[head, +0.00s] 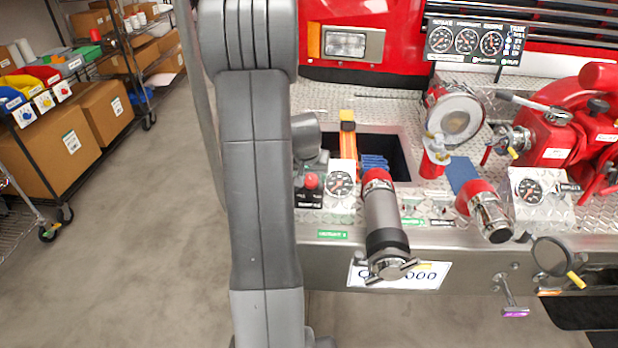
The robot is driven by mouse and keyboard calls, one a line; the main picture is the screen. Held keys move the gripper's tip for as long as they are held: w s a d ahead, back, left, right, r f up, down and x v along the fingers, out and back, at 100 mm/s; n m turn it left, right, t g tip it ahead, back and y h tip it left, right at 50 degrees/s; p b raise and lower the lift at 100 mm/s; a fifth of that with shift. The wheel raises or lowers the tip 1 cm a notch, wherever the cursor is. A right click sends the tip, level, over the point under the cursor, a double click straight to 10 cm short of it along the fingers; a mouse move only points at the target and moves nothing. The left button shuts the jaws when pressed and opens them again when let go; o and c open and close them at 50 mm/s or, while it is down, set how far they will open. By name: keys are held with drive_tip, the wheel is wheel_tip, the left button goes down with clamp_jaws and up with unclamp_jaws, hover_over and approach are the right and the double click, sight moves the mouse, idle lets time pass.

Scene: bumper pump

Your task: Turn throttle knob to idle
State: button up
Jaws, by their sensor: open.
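The throttle knob appears to be the small red knob (311,181) on a black labelled control box (310,200), just right of my grey arm on the bumper deck. The label is too small to read, and I cannot tell the knob's setting. My gripper (314,164) shows only in part beside my arm, just above and behind the red knob in the picture. It is open, with nothing visible held in it. Its fingertips are hard to make out, and I cannot tell whether they touch the knob.
A round gauge (340,185) stands close right of the knob. Beyond it are a capped metal pipe (385,220), an open deck well (398,150) and a red monitor (570,140). Shelves with boxes (45,150) stand left. The grey floor (150,250) between is clear.

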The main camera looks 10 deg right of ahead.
drive_tip(key=shift+x, duration=1.05)
drive_tip(key=shift+s+d, duration=0.1)
drive_tip(key=shift+c, duration=0.4)
drive_tip(key=c, duration=0.9)
